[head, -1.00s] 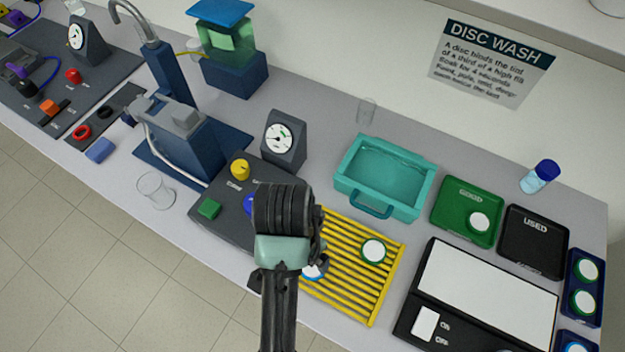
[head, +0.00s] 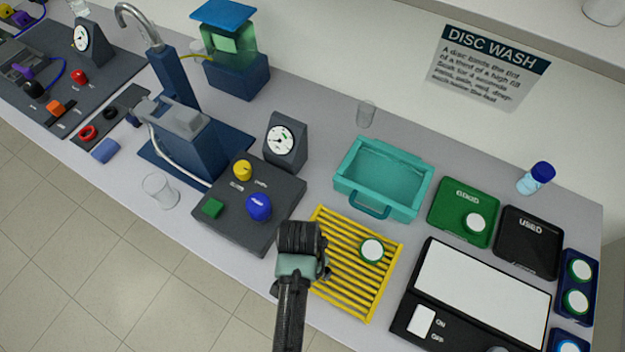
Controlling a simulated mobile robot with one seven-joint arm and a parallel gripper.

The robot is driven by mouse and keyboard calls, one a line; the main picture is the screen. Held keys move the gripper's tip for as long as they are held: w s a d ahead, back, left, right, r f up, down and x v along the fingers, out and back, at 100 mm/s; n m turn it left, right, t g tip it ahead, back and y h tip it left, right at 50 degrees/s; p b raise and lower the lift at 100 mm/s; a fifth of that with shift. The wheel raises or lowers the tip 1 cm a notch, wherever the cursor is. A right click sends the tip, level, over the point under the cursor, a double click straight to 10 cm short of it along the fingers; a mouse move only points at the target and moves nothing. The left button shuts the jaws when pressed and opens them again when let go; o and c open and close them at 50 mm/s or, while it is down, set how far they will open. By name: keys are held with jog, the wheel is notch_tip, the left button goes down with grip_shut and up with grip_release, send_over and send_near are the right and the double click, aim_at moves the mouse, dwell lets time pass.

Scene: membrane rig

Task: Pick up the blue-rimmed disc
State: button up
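The yellow slatted rack (head: 345,295) lies at the front of the bench. My gripper (head: 322,268) is over its left side, mostly hidden behind my own wrist; I cannot see its fingertips or whether they hold anything. No blue-rimmed disc shows on the visible part of the rack now; one showed beside my wrist a second ago. A green-rimmed white disc (head: 372,250) lies on the rack, right of my gripper. Another white disc (head: 569,347), whose rim looks blue, is cut off at the bottom right in a navy holder.
A teal basin (head: 347,185) stands behind the rack. The green tray (head: 450,213) holds one disc; the black tray (head: 530,243) looks empty. A black-framed white panel (head: 480,290) is right of the rack. A control box (head: 240,222) with knobs stands left.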

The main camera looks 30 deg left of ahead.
jog(key=shift+f, duration=0.1)
jog(key=c, duration=1.1)
notch_tip(320, 180, up, 10)
jog(key=shift+r+b, duration=0.1)
jog(key=shift+b, duration=0.55)
